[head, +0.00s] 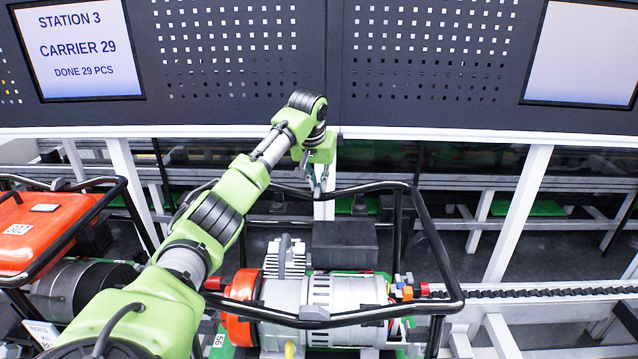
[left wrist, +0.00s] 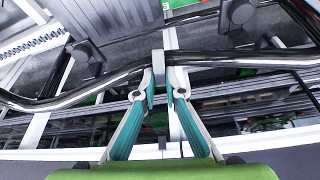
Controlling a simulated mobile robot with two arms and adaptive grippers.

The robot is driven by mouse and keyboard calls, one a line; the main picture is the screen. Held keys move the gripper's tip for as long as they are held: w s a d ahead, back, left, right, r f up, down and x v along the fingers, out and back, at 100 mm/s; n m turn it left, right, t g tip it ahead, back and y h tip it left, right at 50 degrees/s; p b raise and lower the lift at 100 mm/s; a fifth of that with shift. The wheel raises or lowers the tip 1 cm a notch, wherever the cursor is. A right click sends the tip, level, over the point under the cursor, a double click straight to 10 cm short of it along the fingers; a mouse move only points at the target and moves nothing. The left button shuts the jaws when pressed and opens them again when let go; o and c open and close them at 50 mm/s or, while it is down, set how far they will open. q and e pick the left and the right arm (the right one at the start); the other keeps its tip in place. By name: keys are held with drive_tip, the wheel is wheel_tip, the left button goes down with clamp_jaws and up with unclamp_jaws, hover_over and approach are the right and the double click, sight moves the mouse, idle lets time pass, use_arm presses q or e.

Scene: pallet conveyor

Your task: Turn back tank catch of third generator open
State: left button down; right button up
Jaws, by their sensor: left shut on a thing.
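The generator (head: 330,295) in front of me has a black tube frame (head: 448,250), a silver and orange body and no tank on top. My left gripper (head: 319,186) reaches over it to the frame's back bar. In the left wrist view my left gripper (left wrist: 161,80) is shut on a small grey catch (left wrist: 158,64) at the black bar (left wrist: 225,60). The catch stands across the bar, between the two fingertips. In the head view the catch is too small and covered to make out. My right gripper is not in view.
Another generator with a red tank (head: 45,230) stands at the left, close to my left arm. A dark panel with a screen (head: 78,48) reading "STATION 3, CARRIER 29" is behind. A conveyor chain (head: 540,292) runs at the right.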

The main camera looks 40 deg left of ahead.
use_arm(q)
drive_tip(key=m+h, duration=0.1)
drive_tip(key=m, duration=0.1)
drive_tip(key=m+h, duration=0.1)
drive_tip(key=m, duration=0.2)
drive_tip(key=shift+a+r+m+t, duration=0.1)
drive_tip(key=shift+a+m+t, duration=0.05)
drive_tip(key=shift+m+t, duration=0.2)
drive_tip(key=m+h, duration=0.2)
drive_tip(key=m, duration=0.3)
drive_tip(key=shift+a, duration=0.1)
drive_tip(key=shift+m, duration=0.35)
drive_tip(key=c, duration=2.1)
unclamp_jaws()
drive_tip(key=v, duration=1.2)
drive_tip(key=shift+w+a, duration=0.2)
drive_tip(key=shift+w, duration=0.1)
